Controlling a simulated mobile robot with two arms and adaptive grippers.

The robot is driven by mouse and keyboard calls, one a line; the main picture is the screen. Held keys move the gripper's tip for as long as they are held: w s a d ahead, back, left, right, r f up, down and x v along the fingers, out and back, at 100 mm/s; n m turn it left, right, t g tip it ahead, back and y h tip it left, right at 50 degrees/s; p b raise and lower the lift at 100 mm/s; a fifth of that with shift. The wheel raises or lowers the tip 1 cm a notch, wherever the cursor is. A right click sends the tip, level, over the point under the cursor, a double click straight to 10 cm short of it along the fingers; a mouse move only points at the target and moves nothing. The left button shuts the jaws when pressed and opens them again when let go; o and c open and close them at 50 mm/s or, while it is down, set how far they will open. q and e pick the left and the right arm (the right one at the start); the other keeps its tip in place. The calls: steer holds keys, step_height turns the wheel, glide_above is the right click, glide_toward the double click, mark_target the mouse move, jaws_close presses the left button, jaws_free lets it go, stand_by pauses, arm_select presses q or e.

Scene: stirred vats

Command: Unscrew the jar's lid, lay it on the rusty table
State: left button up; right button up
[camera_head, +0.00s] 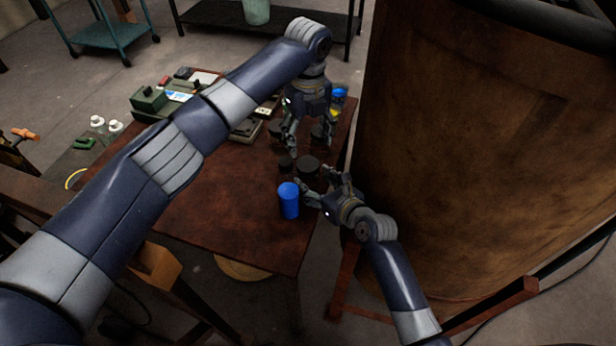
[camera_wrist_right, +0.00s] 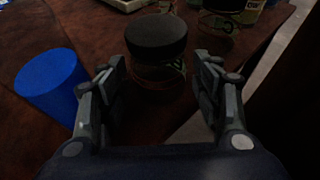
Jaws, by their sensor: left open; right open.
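A jar with a wide black lid (camera_head: 308,163) stands upright on the rusty table (camera_head: 225,215). In the right wrist view the black lid (camera_wrist_right: 157,37) sits on top of a dark, see-through jar body (camera_wrist_right: 160,74). My right gripper (camera_head: 316,184) is open; its fingers point at the jar from the near side, with the jar just beyond and between the tips in the wrist view (camera_wrist_right: 162,85). My left gripper (camera_head: 308,143) is open and points down above the table, just behind the jar. Whether its fingers touch anything is unclear.
A blue cylinder (camera_head: 289,201) stands left of my right gripper. A small dark item (camera_head: 286,163) is beside the jar. More jars stand behind, partly hidden by my left gripper. A green box (camera_head: 149,98) is at the back left. A large rusty vat (camera_head: 460,150) bounds the right side.

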mark_target(308, 164)
steer(key=shift+x, duration=2.25)
steer(key=shift+f, duration=0.1)
jaws_close()
arm_select(q)
steer(key=shift+f, duration=4)
